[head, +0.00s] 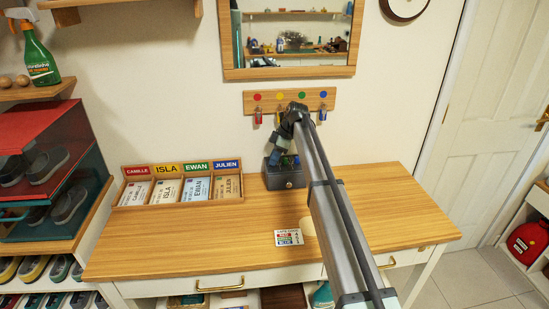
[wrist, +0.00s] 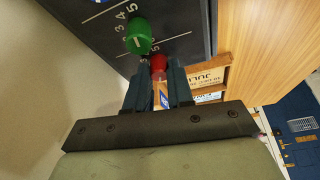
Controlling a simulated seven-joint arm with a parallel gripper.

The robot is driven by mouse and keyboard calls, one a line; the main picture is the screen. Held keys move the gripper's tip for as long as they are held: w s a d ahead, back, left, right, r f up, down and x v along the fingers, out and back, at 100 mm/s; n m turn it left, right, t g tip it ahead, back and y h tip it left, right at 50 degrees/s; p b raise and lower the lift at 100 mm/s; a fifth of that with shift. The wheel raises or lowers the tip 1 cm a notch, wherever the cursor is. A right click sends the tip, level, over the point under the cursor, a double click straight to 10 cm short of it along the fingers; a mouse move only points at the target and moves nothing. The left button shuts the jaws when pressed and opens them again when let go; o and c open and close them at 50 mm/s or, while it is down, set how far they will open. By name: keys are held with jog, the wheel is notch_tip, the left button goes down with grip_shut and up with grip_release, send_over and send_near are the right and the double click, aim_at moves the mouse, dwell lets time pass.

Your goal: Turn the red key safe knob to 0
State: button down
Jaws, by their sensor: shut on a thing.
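The dark grey key safe (head: 292,180) stands at the back of the wooden desk. In the wrist view its dark face (wrist: 190,20) fills the top. The red knob (wrist: 158,66) is between the fingertips of my gripper (wrist: 157,80), which is shut on it. The digits around the red knob are mostly hidden, so its setting cannot be read. The green knob (wrist: 138,36) is just above it, apart from my fingers, with white digits 3, 4 and 5 beside it. In the head view my arm covers part of the safe's upper side.
A small code card (head: 289,238) with coloured rows lies on the desk (head: 210,255). A wooden name-card tray (head: 180,186) stands left of the safe. A key rack (head: 268,104) with coloured dots hangs above. The desk's right side is clear.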

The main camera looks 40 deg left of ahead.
jog(key=c, duration=1)
grip_release()
